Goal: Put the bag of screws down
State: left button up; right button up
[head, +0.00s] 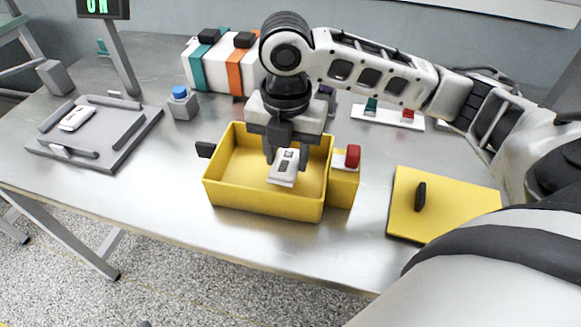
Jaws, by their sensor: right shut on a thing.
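My right gripper (286,158) points down into the open yellow box (264,205) on the metal table. It is shut on a small whitish packet with grey marks, the bag of screws (282,180) as far as I can tell. The packet hangs tilted inside the box walls, near the right side. I cannot tell whether it touches the box floor. My left gripper is not in view.
A yellow lid (440,203) with a black handle lies at right. A grey tray (96,135) holding a white piece (75,118) lies at left. A blue-capped block (183,103) and a white case with coloured straps (216,66) stand behind the box.

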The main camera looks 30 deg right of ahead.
aim_at(291, 157)
jog(key=shift+d+f+b, duration=0.2)
jog(key=shift+f, duration=0.75)
jog(key=shift+d+f+b, duration=0.2)
jog(key=shift+f, duration=0.75)
jog(key=shift+f, duration=0.15)
jog(key=o, duration=1)
notch_tip(291, 157, up, 12)
jog(key=p, duration=0.2)
jog(key=shift+r+p, duration=0.2)
jog(key=shift+p, duration=0.1)
jog(key=shift+f, duration=0.1)
